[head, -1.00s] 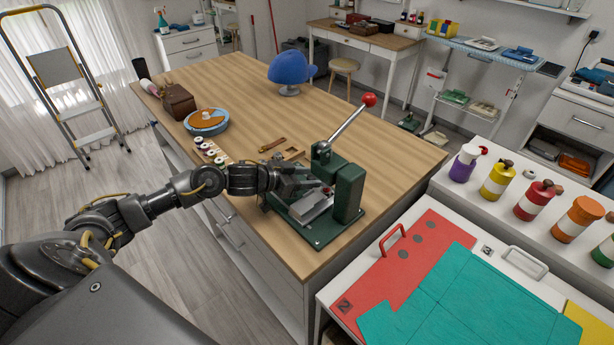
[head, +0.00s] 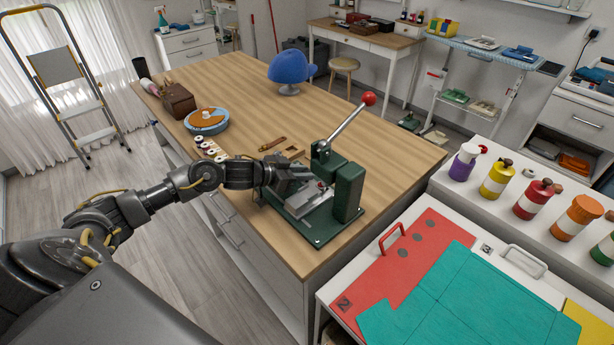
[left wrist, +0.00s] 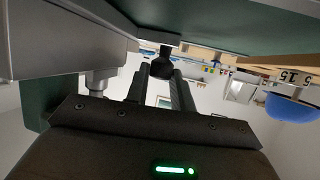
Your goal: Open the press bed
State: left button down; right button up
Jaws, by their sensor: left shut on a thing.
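The green press (head: 349,190) stands near the front edge of the wooden worktop, with its lever angled up to a red ball (head: 369,99). The grey metal bed (head: 306,204) lies low in the press, on its green base (head: 322,236). My left gripper (head: 306,179) reaches in from the left, just above and behind the bed. In the left wrist view, its two fingers are shut on a small dark knob (left wrist: 163,66). How the knob joins the bed is hidden. My right gripper is not in view.
A wooden tray (head: 292,153), several spools (head: 208,148), a blue-rimmed dish (head: 206,122) and a blue cap (head: 289,67) are on the worktop. A table with teal and red mats (head: 455,300) stands at right.

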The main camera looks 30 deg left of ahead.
pick_arm(q)
jog(key=a, duration=0.2)
jog(key=w+a, duration=0.1)
jog(key=a, duration=0.2)
jog(key=w+a, duration=0.1)
jog(key=a, duration=0.1)
jog(key=shift+w+a+b, duration=0.2)
jog(key=shift+w+b, duration=0.05)
jog(key=shift+b, duration=0.05)
jog(key=c, duration=1.2)
grip_release()
jog(key=shift+s+a+r, duration=0.1)
jog(key=shift+s+a, duration=0.15)
jog(key=shift+s, duration=0.05)
jog(key=b+v, duration=0.2)
jog(key=v, duration=0.6)
jog(key=shift+s+a, duration=0.2)
jog(key=shift+s, duration=0.2)
jog(key=shift+s+a+r, duration=0.2)
jog(key=shift+s+r, duration=0.2)
jog(key=shift+s, duration=0.05)
